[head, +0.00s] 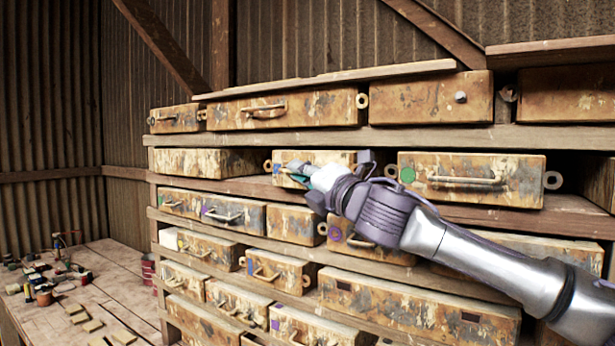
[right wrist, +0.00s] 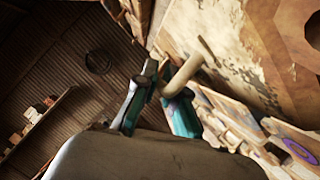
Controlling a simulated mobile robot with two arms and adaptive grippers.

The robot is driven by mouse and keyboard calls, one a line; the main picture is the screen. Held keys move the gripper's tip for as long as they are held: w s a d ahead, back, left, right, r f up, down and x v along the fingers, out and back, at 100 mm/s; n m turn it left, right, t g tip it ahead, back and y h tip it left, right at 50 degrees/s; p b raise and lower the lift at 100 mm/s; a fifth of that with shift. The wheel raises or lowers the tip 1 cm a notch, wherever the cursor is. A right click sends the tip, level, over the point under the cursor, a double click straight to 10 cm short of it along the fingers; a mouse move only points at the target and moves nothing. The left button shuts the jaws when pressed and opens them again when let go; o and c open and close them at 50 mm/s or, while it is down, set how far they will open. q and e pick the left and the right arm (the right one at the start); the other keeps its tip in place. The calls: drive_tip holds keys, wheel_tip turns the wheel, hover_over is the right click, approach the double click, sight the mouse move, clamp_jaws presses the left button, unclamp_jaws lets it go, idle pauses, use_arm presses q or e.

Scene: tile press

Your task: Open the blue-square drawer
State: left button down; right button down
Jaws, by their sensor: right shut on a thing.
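The blue-square drawer (head: 335,157) is a rusty, paint-worn box front in the second row of the cabinet, with a small blue mark (head: 278,168) at its left end. My right gripper (head: 297,175) is at its front and covers much of it. In the right wrist view, the teal fingers (right wrist: 160,105) are shut on a pale, bar-like handle (right wrist: 188,72) that stands out from a worn face. I cannot tell from these views whether the drawer stands out from its slot. My left gripper is out of view.
A green-dot drawer (head: 475,181) with a bar handle is just right of my gripper. A purple-marked drawer (head: 375,249) is below my wrist. Wooden shelves (head: 440,138) separate the rows. A low table (head: 105,285) with small items stands at the left.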

drive_tip(key=s+a, duration=0.5)
drive_tip(key=s, duration=0.3)
drive_tip(key=shift+s+a+g+y+b, duration=0.15)
drive_tip(key=shift+a+g+y+b, duration=0.15)
drive_tip(key=shift+b, duration=0.05)
drive_tip(key=c, duration=1.5)
unclamp_jaws()
drive_tip(key=shift+c, duration=0.2)
drive_tip(key=shift+w, duration=0.2)
drive_tip(key=shift+s+d, duration=0.1)
